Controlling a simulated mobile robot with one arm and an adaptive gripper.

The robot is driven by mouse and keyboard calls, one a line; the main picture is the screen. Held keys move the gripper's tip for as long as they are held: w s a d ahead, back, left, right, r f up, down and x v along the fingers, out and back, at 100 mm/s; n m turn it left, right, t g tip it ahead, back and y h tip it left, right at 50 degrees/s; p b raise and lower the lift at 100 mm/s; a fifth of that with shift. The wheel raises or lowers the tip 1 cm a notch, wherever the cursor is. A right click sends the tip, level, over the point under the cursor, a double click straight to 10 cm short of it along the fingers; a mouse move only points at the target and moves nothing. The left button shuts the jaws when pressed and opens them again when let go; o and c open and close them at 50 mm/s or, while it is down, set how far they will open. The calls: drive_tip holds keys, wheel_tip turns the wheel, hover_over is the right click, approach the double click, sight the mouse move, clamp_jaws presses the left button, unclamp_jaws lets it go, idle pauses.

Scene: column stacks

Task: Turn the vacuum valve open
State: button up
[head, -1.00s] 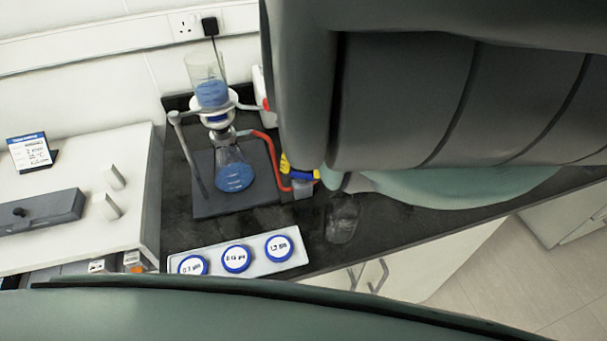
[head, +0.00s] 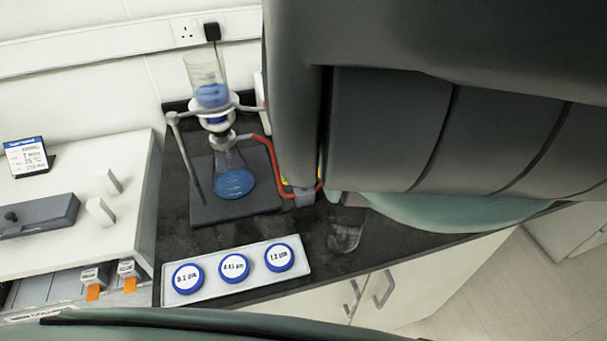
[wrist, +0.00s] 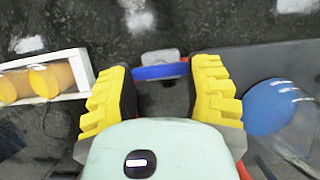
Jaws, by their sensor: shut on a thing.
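The vacuum valve's blue handle (wrist: 160,72) lies between the two yellow fingers of my gripper (wrist: 163,84) in the wrist view. My gripper is shut on this handle, with a grey valve part (wrist: 158,55) just beyond it. In the head view my arm hides the handle and nearly all of the gripper. The valve's grey body (head: 304,198) shows just below my arm, at the end of the red hose (head: 266,160). The hose runs to the filter flask (head: 234,182), which holds blue liquid. Blue liquid also stands in the funnel (head: 211,94) above it.
A white tray (head: 300,268) with three blue-rimmed filter discs lies in front of the flask's dark base (head: 205,212). A clear glass beaker (head: 344,235) stands near the bench edge, close to my arm. A white instrument (head: 75,225) fills the left.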

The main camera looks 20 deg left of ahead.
drive_tip(key=shift+f, duration=0.1)
drive_tip(key=o, duration=1.3)
drive_tip(key=v, duration=1.2)
drive_tip(key=shift+d, duration=0.1)
